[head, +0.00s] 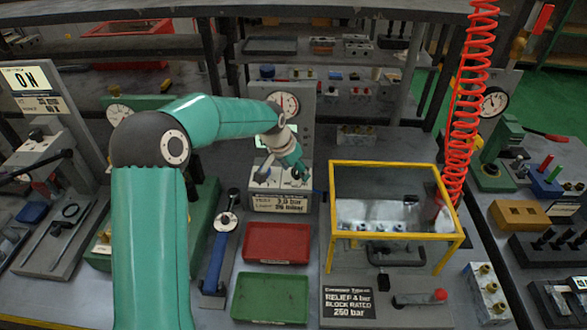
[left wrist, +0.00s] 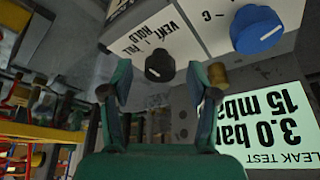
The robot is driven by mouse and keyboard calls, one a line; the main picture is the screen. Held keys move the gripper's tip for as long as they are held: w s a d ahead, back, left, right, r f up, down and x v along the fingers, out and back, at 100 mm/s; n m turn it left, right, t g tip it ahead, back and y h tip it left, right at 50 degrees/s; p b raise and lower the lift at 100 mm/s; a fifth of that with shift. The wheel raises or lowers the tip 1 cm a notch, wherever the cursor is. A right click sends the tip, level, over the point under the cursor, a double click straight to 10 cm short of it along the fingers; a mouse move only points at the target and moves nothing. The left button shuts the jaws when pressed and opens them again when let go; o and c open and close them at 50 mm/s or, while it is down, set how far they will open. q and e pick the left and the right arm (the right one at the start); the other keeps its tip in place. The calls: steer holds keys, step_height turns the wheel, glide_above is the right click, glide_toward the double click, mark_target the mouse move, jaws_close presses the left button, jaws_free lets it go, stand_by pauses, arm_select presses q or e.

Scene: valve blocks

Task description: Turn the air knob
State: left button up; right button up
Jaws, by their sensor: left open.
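A black knob (left wrist: 160,66) with the words VENT, HOLD and FILL beside it is on a pale panel in the left wrist view. A blue knob (left wrist: 257,30) is on the panel to its right. My left gripper (left wrist: 161,84) is open, with one finger either side of the black knob in the picture. No contact with the knob shows. In the head view, my left gripper (head: 296,174) is at the grey test box (head: 262,172), below the gauge, and the arm and gripper hide part of it. My right gripper is in neither view.
A lit leak test display (left wrist: 268,120) reads 3.0 bar, 15 mbar. A red tray (head: 276,243) and a green tray (head: 270,298) are in front of the box. A yellow-framed guard (head: 395,168) and a hanging red coiled hose (head: 470,100) stand to the right.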

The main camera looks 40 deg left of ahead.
arm_select(q)
steer(key=v, duration=1.2)
